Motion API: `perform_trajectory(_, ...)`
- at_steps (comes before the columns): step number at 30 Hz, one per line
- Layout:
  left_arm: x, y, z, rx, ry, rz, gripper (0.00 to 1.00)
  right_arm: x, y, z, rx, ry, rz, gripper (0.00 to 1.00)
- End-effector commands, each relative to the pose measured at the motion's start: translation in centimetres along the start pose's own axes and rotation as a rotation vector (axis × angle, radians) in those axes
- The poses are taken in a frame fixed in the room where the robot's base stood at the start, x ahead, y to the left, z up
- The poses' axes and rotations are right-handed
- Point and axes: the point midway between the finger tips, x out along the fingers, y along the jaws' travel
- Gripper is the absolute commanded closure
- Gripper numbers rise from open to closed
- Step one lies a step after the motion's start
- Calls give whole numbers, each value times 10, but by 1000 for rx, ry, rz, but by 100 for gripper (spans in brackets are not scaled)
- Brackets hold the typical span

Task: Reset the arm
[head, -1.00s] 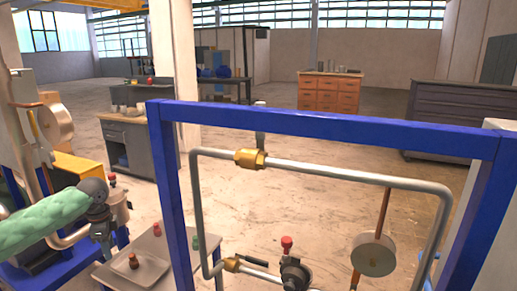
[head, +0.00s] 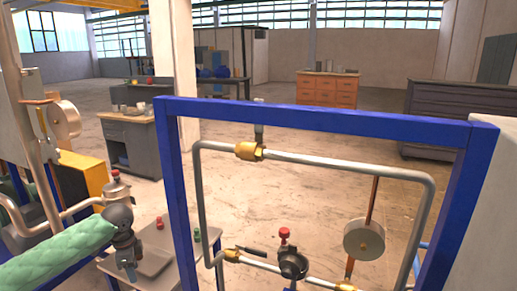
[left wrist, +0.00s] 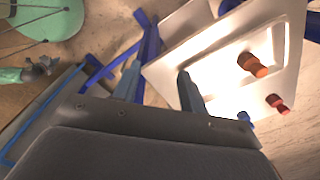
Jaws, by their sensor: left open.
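My left arm in its green padded sleeve comes in from the left of the head view. Its gripper (head: 128,268) points down over the small side table and hides part of the shallow tray (head: 157,260). In the left wrist view the two fingers of the gripper (left wrist: 160,88) stand apart with nothing between them. The pale tray (left wrist: 215,62) lies beyond the fingers. A brown-orange bottle (left wrist: 252,64) is on it, apart from the fingers. My right gripper is in neither view.
A blue frame (head: 320,117) with bent grey pipes, a brass fitting (head: 248,151) and a red-knobbed valve (head: 291,262) stands close in front. Red-capped and green-capped items are on the side table. A grey cabinet (head: 130,145) stands behind. Open floor lies beyond the frame.

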Motion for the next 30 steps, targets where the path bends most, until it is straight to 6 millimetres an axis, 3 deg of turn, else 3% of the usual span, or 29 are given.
perform_trajectory(6,48,49,-49,10,41,-12,57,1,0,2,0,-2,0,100)
perform_trajectory(15,99,123,-103,-36,126,-38,57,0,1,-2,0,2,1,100)
perform_trajectory(21,121,171,-127,-103,187,-52,57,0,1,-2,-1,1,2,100)
perform_trajectory(30,143,240,-144,-259,270,-69,57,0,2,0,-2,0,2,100)
